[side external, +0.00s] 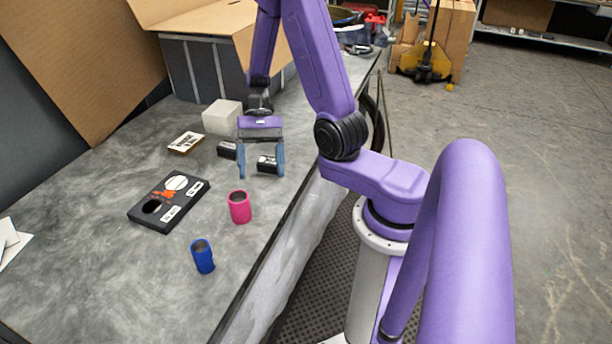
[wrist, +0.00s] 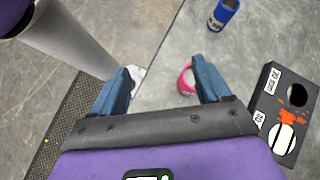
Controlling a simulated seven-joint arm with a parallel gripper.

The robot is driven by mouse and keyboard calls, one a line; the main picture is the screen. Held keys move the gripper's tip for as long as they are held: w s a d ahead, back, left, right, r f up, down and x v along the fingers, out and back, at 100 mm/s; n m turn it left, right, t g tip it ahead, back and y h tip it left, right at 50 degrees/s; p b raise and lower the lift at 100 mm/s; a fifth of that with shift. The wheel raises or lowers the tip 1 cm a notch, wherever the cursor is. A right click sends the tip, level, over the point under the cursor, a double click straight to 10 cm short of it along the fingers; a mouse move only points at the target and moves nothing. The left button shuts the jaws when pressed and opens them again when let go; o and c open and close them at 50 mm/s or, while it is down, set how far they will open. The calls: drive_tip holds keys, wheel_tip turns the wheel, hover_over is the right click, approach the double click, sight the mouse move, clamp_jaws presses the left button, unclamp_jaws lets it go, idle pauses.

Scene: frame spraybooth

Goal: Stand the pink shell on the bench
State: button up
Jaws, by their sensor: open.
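The pink shell (side external: 240,210) stands upright on the grey bench (side external: 110,277), its open end up, near the bench's front edge. In the wrist view the pink shell (wrist: 184,82) shows only in part, beside the right-hand finger, which hides some of it. My gripper (side external: 261,173) is open with nothing between its fingers. It hangs over the bench behind the shell in the side view, apart from it. In the wrist view my gripper (wrist: 165,72) has its two blue fingers spread wide.
A blue shell (side external: 203,257) stands nearer the camera. A black plate with round holes (side external: 150,210) lies left of the pink shell. Small black blocks (side external: 227,150) lie by my gripper. A pale block (side external: 221,117) and cardboard box (side external: 205,67) stand behind. Bare bench surrounds the pink shell.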

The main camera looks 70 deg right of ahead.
drive_tip(key=s+a+r+n+t+h, duration=0.2)
drive_tip(key=s+n, duration=0.4)
drive_tip(key=n, duration=0.5)
drive_tip(key=s+a+r+n+t+h, duration=0.2)
drive_tip(key=s+a+r+n+h, duration=0.2)
drive_tip(key=n, duration=0.8)
drive_tip(key=s+a+h, duration=0.2)
drive_tip(key=s, duration=0.1)
drive_tip(key=shift+s+r, duration=0.25)
drive_tip(key=shift+r, duration=0.15)
